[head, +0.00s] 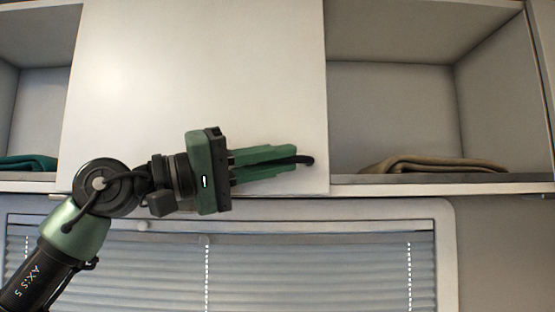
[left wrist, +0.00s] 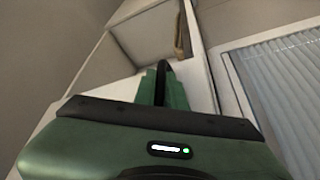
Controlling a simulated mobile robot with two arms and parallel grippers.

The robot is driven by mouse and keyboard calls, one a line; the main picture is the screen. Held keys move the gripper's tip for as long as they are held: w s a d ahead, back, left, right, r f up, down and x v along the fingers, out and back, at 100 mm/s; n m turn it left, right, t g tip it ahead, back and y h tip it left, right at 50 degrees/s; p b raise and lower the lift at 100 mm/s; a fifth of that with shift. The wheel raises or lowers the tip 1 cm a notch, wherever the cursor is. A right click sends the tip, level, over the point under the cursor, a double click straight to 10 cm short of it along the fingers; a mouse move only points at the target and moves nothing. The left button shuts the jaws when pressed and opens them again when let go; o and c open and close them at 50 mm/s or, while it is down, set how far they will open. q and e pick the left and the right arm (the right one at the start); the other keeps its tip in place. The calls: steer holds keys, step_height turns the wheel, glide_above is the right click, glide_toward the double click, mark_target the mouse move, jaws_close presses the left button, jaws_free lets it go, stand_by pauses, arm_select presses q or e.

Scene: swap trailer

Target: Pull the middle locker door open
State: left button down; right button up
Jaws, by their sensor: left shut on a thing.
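The middle locker door (head: 195,75) is a plain white panel in the head view, between two open compartments. It covers its compartment, and I see no clear gap at its edge. A dark curved handle (head: 307,160) sits at its lower right. My left gripper (head: 290,161) lies across the lower part of the door with its green fingers shut on the handle. The handle also shows between the fingers in the left wrist view (left wrist: 161,78). The fingers hide part of the handle. My right gripper is not in view.
A folded brown cloth (head: 435,164) lies in the open right compartment, and a green cloth (head: 28,162) in the left one. Below the lockers is a window with a pale blind (head: 300,265). The space in front of the door's upper part is clear.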

arm_select(q)
steer(key=shift+s+d+f, duration=0.1)
steer(key=shift+s, duration=0.05)
stand_by(0.5)
steer(key=s+a+m+g+b, duration=0.2)
steer(key=s+a+m+g, duration=0.35)
steer(key=s, duration=0.65)
steer(key=s+a+m+g+b, duration=0.25)
steer(key=s+a+g, duration=0.55)
steer(key=s, duration=0.4)
steer(key=s+a+m+g+y+p, duration=0.1)
steer(key=s+a+m+g+y, duration=0.2)
steer(key=a, duration=0.5)
steer(key=s+a+m+g+y+p, duration=0.1)
steer(key=s+a+m+g+y, duration=0.2)
steer(key=a, duration=0.5)
steer(key=s+a+m+g+y+p, duration=0.2)
steer(key=s+a+g+y, duration=0.2)
steer(key=a, duration=0.4)
steer(key=shift+a+m+g, duration=0.25)
steer(key=shift+m+g, duration=0.15)
steer(key=shift+g, duration=0.35)
steer(key=shift+s, duration=0.1)
steer(key=c, duration=1.8)
jaws_free()
steer(key=shift+o, duration=0.2)
steer(key=shift+s, duration=0.15)
